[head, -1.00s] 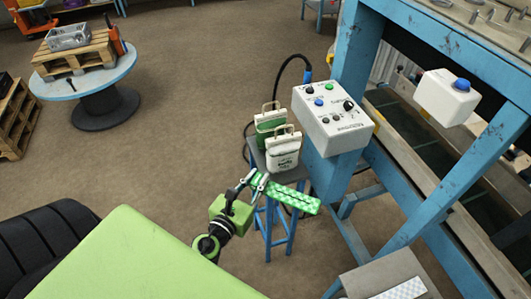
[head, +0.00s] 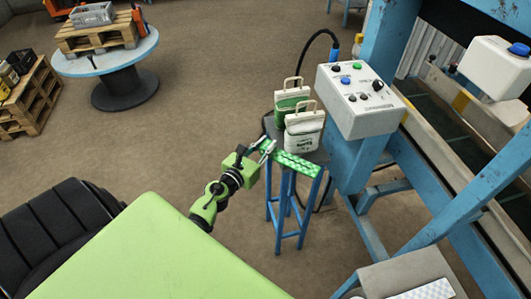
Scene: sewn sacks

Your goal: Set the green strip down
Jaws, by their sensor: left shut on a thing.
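The green strip (head: 297,164), with a pale pattern, lies at the front edge of a small stool (head: 325,152) with a dark top and blue legs. My left gripper (head: 266,150) is shut on the strip's left end. The strip overlaps the stool top in the head view; I cannot tell whether it touches it. Two small handled sacks stand behind the strip on the stool: a green and white one (head: 289,105) and a white one (head: 304,135). My right gripper is not in view.
A white control box (head: 362,98) on a blue frame (head: 395,45) stands close to the stool's right. A grey surface with a white patterned strip (head: 430,290) is at bottom right. A round table (head: 85,65) with a pallet is far left. Open floor lies between.

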